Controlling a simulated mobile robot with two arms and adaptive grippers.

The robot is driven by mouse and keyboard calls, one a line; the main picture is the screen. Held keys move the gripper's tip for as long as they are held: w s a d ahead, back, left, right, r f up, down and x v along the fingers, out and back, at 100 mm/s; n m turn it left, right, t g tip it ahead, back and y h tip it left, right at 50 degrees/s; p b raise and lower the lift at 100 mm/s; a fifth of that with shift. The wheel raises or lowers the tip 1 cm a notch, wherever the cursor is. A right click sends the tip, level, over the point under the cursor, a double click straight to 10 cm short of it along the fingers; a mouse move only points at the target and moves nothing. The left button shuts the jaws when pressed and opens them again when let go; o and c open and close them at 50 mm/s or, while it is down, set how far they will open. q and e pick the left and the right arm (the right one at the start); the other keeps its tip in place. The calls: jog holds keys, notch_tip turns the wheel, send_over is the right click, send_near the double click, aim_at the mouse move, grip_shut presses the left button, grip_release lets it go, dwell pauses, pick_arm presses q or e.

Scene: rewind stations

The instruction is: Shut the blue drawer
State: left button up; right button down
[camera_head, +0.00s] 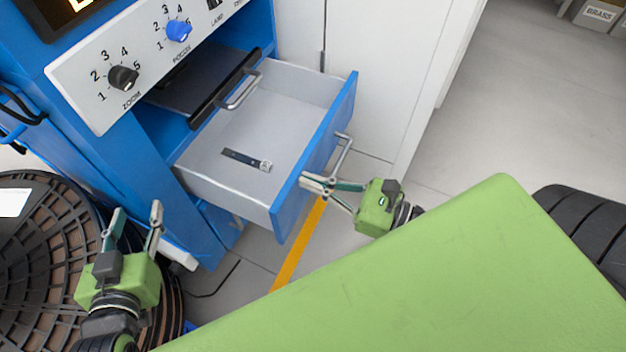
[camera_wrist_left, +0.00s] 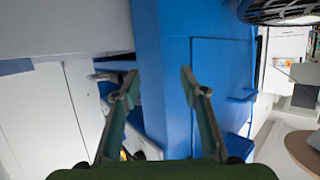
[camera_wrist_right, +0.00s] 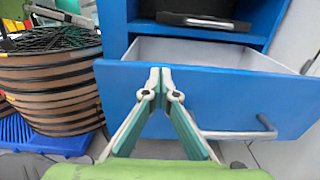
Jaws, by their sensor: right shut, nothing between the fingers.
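The blue drawer (camera_head: 317,160) stands pulled out of the blue cabinet (camera_head: 160,165), with its grey inside open to view. A small dark strip with a pale end (camera_head: 247,160) lies in it. My right gripper (camera_head: 306,182) is shut and empty at the outer face of the drawer front, left of its metal handle (camera_head: 343,153). In the right wrist view the fingertips (camera_wrist_right: 160,72) are near the top edge of the blue front (camera_wrist_right: 245,100); I cannot tell whether they touch it. My left gripper (camera_head: 137,213) is open and empty, left of the drawer; its fingers also show apart in the left wrist view (camera_wrist_left: 157,85).
A large cable reel (camera_head: 40,255) stands at the left, close to my left gripper. A dark shelf tray with a handle (camera_head: 205,90) is above the drawer. A white cabinet (camera_head: 375,75) stands behind. Open floor (camera_head: 530,110) lies to the right.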

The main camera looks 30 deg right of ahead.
pick_arm(q)
jog(key=s+a+f+g+y+p, duration=0.1)
jog(key=s+a+f+g, duration=0.1)
jog(key=s+f+g, duration=0.2)
notch_tip(320, 180, down, 3)
jog(key=shift+s+p, duration=0.35)
jog(key=shift+s, duration=0.55)
pick_arm(e)
jog(key=x, duration=2.3)
jog(key=shift+w+a, duration=0.15)
pick_arm(q)
jog(key=shift+a, duration=0.1)
pick_arm(e)
jog(key=shift+r, duration=0.25)
